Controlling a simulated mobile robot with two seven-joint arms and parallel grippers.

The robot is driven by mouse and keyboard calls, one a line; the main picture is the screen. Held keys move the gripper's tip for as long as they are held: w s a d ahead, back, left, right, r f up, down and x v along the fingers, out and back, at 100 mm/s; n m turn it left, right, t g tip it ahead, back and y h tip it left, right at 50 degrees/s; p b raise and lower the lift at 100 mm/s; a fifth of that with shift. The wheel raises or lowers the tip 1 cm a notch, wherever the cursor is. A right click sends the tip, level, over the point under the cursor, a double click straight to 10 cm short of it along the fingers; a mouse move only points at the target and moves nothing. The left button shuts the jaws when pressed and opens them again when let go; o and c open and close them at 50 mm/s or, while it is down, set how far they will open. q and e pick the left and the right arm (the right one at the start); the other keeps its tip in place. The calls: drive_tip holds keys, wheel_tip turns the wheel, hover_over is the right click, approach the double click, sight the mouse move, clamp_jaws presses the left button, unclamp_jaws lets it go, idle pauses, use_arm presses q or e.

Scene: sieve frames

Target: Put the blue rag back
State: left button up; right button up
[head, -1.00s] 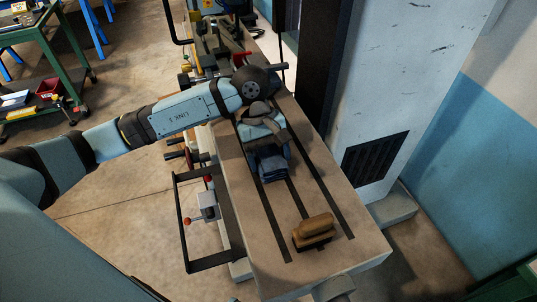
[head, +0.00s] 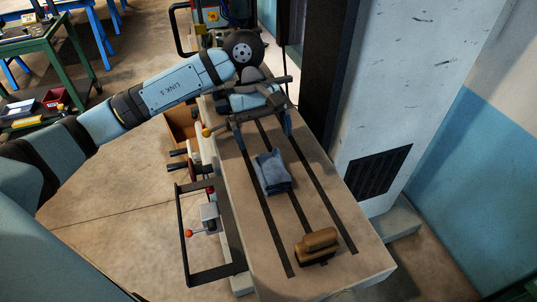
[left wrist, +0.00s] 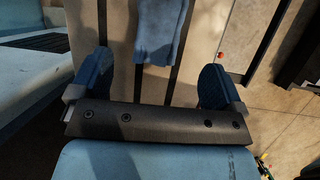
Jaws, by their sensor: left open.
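The blue rag (head: 272,172) lies folded on the slotted machine table (head: 335,262), lengthwise near its middle slot. It also shows at the top of the left wrist view (left wrist: 160,30). My left gripper (head: 264,130) is open and empty, with its two blue fingers spread apart beyond the rag's far end in the head view. In the left wrist view the open fingers (left wrist: 155,82) stand either side of the rag's line, apart from it. My right gripper is not in view.
A wooden-handled brush (head: 317,242) sits near the table's front end. A black bracket frame with red-knobbed levers (head: 209,212) juts out on the left. A pale column (head: 372,110) stands close on the right. The table between rag and brush is clear.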

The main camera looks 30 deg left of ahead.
use_arm(q)
drive_tip(key=shift+v, duration=1.6)
